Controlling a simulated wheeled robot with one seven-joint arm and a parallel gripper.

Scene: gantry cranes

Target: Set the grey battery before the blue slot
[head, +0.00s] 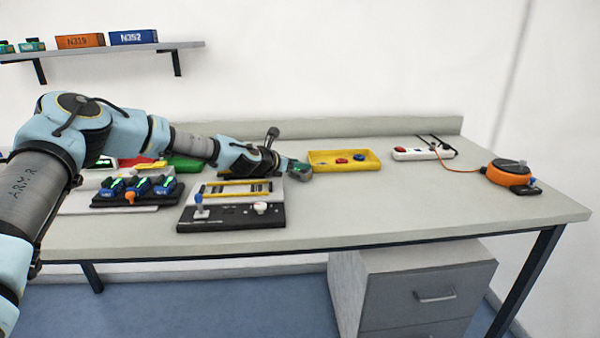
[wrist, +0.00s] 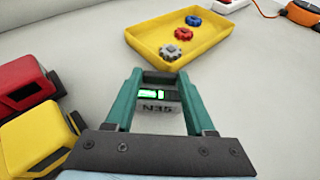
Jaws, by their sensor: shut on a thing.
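The grey battery (wrist: 156,108), marked N35 with a lit green display, is between the two teal fingers of my gripper (wrist: 160,86) in the wrist view. My gripper is shut on it. In the head view my gripper (head: 297,169) is over the table, beside the left end of the yellow tray (head: 343,169); the battery is hard to make out there. The tray (wrist: 140,48) holds a blue (wrist: 193,20), a red (wrist: 183,34) and a grey (wrist: 171,52) round piece. I cannot tell which thing is the blue slot.
A control panel (head: 232,217) with a lever and knob stands below my forearm. A black rack (head: 137,201) with several batteries is left of it. Red (wrist: 25,85) and yellow (wrist: 35,140) blocks lie left of my gripper. An orange reel (head: 508,173) and white power strip (head: 424,155) are right.

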